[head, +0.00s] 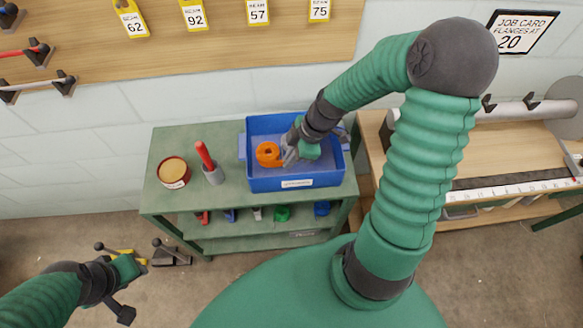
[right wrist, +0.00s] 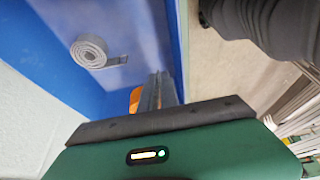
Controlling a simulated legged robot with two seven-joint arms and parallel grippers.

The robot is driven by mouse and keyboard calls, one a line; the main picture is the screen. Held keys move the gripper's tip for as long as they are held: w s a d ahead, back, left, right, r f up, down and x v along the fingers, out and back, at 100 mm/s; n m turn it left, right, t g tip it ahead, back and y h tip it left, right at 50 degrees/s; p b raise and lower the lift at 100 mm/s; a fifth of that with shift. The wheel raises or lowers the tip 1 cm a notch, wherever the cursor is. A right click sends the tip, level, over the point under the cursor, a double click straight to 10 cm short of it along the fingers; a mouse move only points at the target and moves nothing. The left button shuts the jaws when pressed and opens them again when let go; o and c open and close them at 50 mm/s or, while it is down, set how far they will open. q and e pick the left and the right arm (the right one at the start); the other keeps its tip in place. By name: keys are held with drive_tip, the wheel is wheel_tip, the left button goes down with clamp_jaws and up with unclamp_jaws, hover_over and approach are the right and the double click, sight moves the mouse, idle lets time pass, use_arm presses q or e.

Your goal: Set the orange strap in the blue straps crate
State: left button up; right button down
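The blue straps crate (head: 312,183) stands on the right part of a green shelf unit's top. The orange strap (head: 268,154), a coiled roll, is at the left inside the crate's outline. My right gripper (head: 289,154) reaches down into the crate, its fingers against the strap's right side. In the right wrist view the fingers (right wrist: 158,92) are close together, and a sliver of the orange strap (right wrist: 135,99) shows beside them; the rest is hidden. They look shut on its edge. My left gripper (head: 127,288) is at the lower left, far from the crate, empty as far as I see.
A grey coiled strap (right wrist: 88,51) lies in the crate. A round tin (head: 174,172) and a red-handled tool in a grey cup (head: 213,172) stand left of the crate on the green unit (head: 232,197). A wooden bench (head: 372,130) adjoins on the right.

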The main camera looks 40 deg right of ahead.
wheel_tip(320, 180, down, 6)
drive_tip(key=shift+w+f, duration=0.1)
drive_tip(key=shift+f, duration=0.1)
drive_tip(key=shift+f+b, duration=0.1)
drive_tip(key=shift+b, duration=0.25)
drive_tip(key=shift+f+b, duration=0.4)
drive_tip(key=shift+f, duration=0.15)
drive_tip(key=c, duration=1.6)
unclamp_jaws()
drive_tip(key=shift+r, duration=0.1)
